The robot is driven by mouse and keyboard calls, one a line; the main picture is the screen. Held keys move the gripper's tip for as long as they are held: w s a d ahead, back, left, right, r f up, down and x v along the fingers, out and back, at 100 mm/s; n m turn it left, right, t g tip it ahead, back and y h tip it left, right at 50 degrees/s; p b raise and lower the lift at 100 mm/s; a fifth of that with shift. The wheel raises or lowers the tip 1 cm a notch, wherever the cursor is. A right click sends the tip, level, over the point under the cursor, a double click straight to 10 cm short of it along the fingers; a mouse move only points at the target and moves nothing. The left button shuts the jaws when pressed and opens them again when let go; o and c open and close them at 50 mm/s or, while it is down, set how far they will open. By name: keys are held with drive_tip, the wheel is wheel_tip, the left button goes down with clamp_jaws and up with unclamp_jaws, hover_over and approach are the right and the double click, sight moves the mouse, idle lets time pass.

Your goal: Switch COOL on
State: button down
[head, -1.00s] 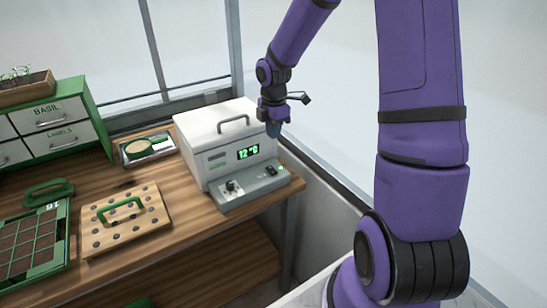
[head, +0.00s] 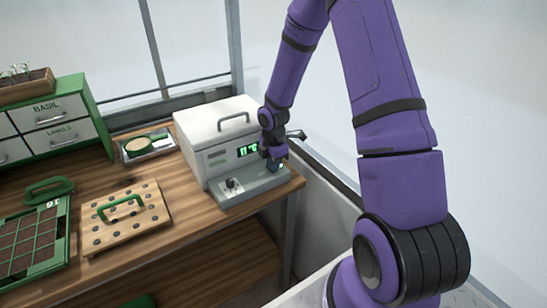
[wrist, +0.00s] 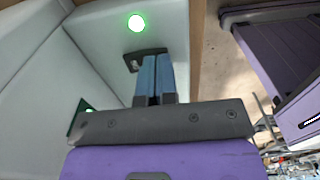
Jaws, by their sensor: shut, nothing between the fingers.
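The white cooler box (head: 215,130) stands at the right end of the wooden bench, with a carry handle on its lid. Its front ledge (head: 232,196) carries a black knob (head: 231,184) and, to the right, a switch largely hidden behind my gripper in the head view. The green display (head: 247,150) is partly covered by my arm. My gripper (head: 273,165) is shut, its fingers down at the right part of the ledge. In the wrist view the blue fingertips (wrist: 151,62) are at the dark rocker switch (wrist: 144,58), overlapping it; contact cannot be told. A round green lamp (wrist: 136,23) glows beside the switch.
A pegged wooden board (head: 126,218) with a green handle and a seed tray (head: 30,240) lie left on the bench. A small tray with a green scoop (head: 148,147) and a drawer cabinet (head: 55,115) stand behind.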

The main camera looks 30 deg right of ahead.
idle(0.3)
drive_tip(key=shift+f, duration=0.2)
drive_tip(key=shift+w+r, duration=0.35)
drive_tip(key=shift+w, duration=0.35)
idle(0.3)
wheel_tip(320, 180, up, 11)
idle(0.5)
drive_tip(key=shift+f, duration=0.1)
idle(0.3)
